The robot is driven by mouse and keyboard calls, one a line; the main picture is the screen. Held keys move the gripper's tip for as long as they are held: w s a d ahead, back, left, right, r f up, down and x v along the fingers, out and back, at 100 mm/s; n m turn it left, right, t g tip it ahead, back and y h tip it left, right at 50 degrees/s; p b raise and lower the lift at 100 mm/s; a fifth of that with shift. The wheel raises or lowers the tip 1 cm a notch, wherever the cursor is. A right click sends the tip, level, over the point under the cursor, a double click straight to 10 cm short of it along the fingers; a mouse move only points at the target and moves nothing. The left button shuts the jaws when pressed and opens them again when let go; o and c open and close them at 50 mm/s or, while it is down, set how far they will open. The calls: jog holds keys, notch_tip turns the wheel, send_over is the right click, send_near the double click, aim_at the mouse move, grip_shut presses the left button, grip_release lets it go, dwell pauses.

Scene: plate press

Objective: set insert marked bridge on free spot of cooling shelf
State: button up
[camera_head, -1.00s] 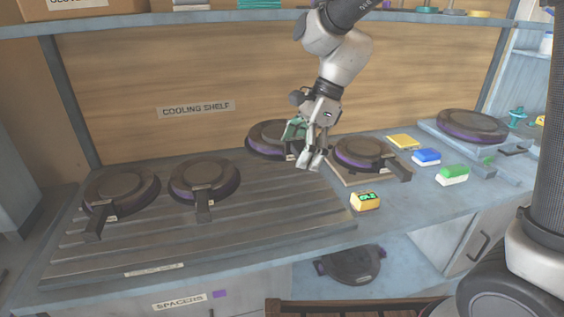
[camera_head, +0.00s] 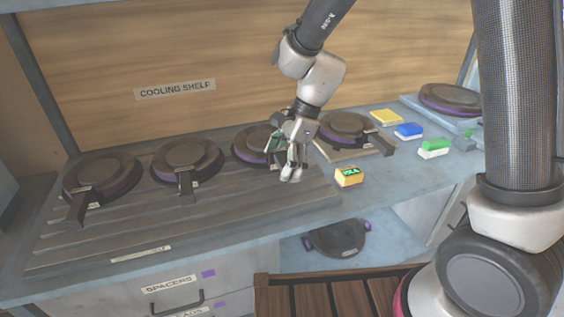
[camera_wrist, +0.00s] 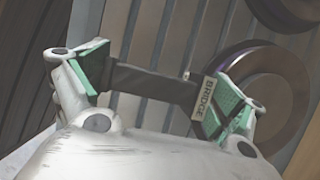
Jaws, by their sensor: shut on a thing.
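The insert marked bridge is a dark round plate with a purplish rim (camera_head: 247,147), over the right part of the ridged cooling shelf (camera_head: 225,212). My gripper (camera_head: 289,172) is shut on its dark handle, which spans the green finger pads in the wrist view, with the BRIDGE label (camera_wrist: 207,98) by the right pad. My gripper and wrist hide the insert's right side in the head view. I cannot tell whether it touches the shelf. Two similar inserts sit on the shelf to its left, one far left (camera_head: 100,177) and one in the middle (camera_head: 187,161).
Another round insert (camera_head: 347,128) rests on a board right of my gripper. A yellow block with a green display (camera_head: 348,177) stands near the shelf's right end. Blue (camera_head: 408,131) and green (camera_head: 434,148) blocks lie farther right. A plate (camera_head: 338,238) lies on the lower level.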

jog(key=o, duration=1.2)
jog(key=shift+c, duration=0.2)
jog(key=v, duration=1.2)
jog(key=s+d+r+n+t+h, duration=0.1)
jog(key=s+d+r+n, duration=0.2)
jog(key=d, duration=0.4)
jog(key=s+d+r+n+t, duration=0.1)
jog(key=s+d+r+n, duration=0.15)
jog(key=d, duration=0.45)
jog(key=s+d+r+n+t+h, duration=0.1)
jog(key=s+d+n+t+h, duration=0.2)
jog(key=s+d+n, duration=0.6)
jog(key=s+d, duration=0.3)
jog(key=d, duration=0.2)
jog(key=shift+s+d+r+t, duration=0.15)
jog(key=shift+d+t, duration=0.05)
jog(key=shift+t, duration=0.1)
